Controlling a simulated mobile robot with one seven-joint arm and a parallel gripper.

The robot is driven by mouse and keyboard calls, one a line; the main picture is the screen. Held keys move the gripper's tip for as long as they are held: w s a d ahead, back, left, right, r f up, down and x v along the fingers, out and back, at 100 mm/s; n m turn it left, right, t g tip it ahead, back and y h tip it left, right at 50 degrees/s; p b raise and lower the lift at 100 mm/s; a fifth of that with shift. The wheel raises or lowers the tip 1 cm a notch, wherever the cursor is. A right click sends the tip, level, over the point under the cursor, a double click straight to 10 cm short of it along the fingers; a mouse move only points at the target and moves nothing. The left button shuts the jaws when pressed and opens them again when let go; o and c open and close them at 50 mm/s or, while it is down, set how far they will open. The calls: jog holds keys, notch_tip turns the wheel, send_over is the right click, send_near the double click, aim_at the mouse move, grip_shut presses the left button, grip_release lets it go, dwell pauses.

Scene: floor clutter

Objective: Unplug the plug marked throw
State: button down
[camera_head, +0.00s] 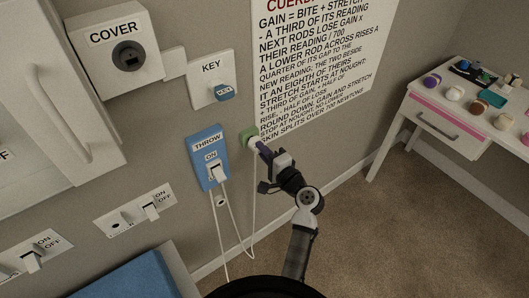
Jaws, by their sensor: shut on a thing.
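The blue plate marked THROW (206,146) is on the wall, with an ON label and a white block (215,173) at its lower part. Thin white cords hang below the block. My gripper (261,149) is to the right of the plate, close to the wall. A white cord hangs below this piece. My fingers partly hide it, and I cannot read any mark on it or tell whether it is seated.
A KEY plate (211,84) and a COVER box (114,45) are above left. Two switch plates (134,214) (34,255) are lower left, above a blue surface (125,280). A white desk (455,110) with small items stands right. The carpet between is clear.

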jog(key=shift+w+a, duration=0.35)
jog(key=shift+w, duration=0.15)
jog(key=c, duration=1.4)
grip_release()
jog(key=shift+o, duration=0.2)
jog(key=b+v, duration=0.3)
jog(key=v, duration=1)
jog(key=shift+s+d+b, duration=0.2)
jog(key=shift+s+b, duration=0.1)
jog(key=shift+b, duration=0.05)
